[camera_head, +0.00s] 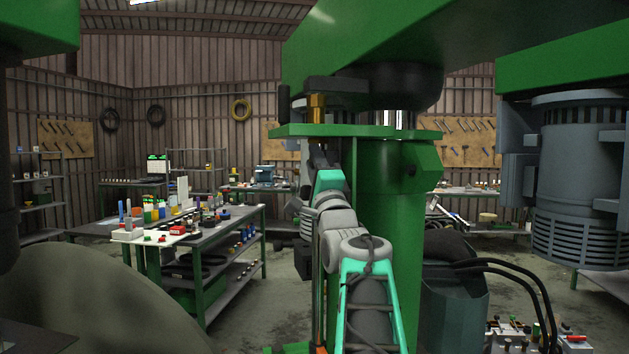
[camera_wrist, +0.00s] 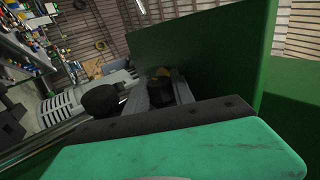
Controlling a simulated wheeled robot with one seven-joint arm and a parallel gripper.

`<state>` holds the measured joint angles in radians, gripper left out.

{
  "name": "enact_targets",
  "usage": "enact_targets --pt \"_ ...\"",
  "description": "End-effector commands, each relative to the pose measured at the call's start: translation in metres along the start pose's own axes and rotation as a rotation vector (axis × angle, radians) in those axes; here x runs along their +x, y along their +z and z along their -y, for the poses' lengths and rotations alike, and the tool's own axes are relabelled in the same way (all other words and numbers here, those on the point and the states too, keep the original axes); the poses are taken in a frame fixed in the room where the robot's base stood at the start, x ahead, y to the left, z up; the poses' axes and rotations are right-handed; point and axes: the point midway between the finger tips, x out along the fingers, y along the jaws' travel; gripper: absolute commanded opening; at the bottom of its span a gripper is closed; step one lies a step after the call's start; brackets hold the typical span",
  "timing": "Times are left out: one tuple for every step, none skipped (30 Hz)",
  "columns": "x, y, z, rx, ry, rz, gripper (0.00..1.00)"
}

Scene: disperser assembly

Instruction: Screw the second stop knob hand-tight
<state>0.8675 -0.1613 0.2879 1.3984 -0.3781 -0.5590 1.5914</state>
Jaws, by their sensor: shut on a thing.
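In the wrist view a dark knob (camera_wrist: 161,94) sits between the two grey fingers of my gripper (camera_wrist: 160,88), which is shut on it. A bit of brass shows just behind the knob. A second round black knob-like part (camera_wrist: 100,99) is left of the fingers, apart from them. In the head view my gripper (camera_head: 318,157) points up, just under the green bracket plate (camera_head: 345,131) of the disperser. A brass fitting (camera_head: 317,107) stands above that plate. The held knob cannot be made out in the head view, and its thread is hidden.
The green disperser column (camera_head: 385,230) stands close to the right of my arm. A green panel (camera_wrist: 205,50) rises close behind the fingers in the wrist view. A dark drum with hoses (camera_head: 455,290) is lower right. A parts table (camera_head: 190,232) stands left, with open floor between.

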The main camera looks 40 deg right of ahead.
Motion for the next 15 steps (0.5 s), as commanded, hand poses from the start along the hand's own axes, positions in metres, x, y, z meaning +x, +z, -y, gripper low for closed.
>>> enact_targets --pt "-0.0037 0.0006 -0.0054 -0.001 -0.029 0.001 0.00" --pt "-0.0032 0.0005 -0.0043 -0.001 -0.042 0.001 0.00" --pt "-0.0025 0.0003 -0.0026 -0.001 -0.057 0.000 0.00" --pt "-0.0019 0.0002 -0.0015 -0.001 -0.065 0.000 0.00" --pt "-0.0013 0.0001 -0.0005 -0.001 -0.069 0.000 0.00" --pt "-0.0006 0.0000 0.0006 -0.001 -0.073 0.000 0.00" --pt "-0.0002 0.0000 0.0012 -0.001 -0.073 0.000 0.00" --pt "0.0001 0.0000 0.0017 -0.001 -0.073 0.000 0.00" --pt "0.0003 -0.0001 0.0018 -0.001 -0.072 0.000 0.00" --pt "0.0003 -0.0001 0.0018 -0.001 -0.072 0.000 0.00" --pt "0.0003 -0.0001 0.0018 -0.001 -0.072 0.000 0.00" --pt "0.0003 -0.0001 0.0019 -0.001 -0.072 0.000 0.00" --pt "0.0003 0.0000 0.0019 -0.001 -0.072 0.000 0.00" --pt "0.0003 -0.0001 0.0019 -0.001 -0.072 0.000 0.31" --pt "0.0003 0.0000 0.0019 -0.001 -0.072 0.000 0.34"
